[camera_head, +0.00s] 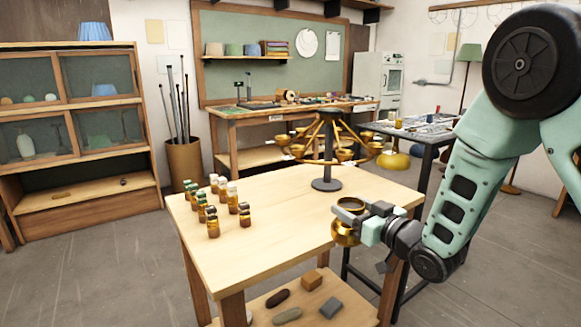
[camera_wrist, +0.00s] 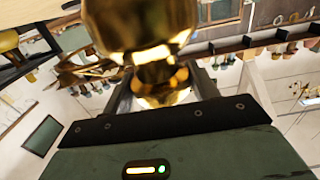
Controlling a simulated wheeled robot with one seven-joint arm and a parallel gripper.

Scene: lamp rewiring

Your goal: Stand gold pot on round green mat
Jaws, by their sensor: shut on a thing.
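The gold pot (camera_head: 343,235) hangs at the right front edge of the wooden table (camera_head: 270,212), its round rim upward and roughly level. My gripper (camera_head: 357,221) is shut on the pot at its narrow middle, coming in from the right. In the wrist view the shiny gold pot (camera_wrist: 140,22) fills the upper middle, between my gripper's fingers (camera_wrist: 160,92). Whether the pot's underside touches anything cannot be told. I cannot make out a round green mat in either view.
Several amber bottles (camera_head: 213,222) with green or white caps stand at the table's left. A brass multi-armed lamp (camera_head: 326,183) on a dark base stands at its back. Stones and blocks (camera_head: 287,314) lie on the lower shelf. The table's middle is clear.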

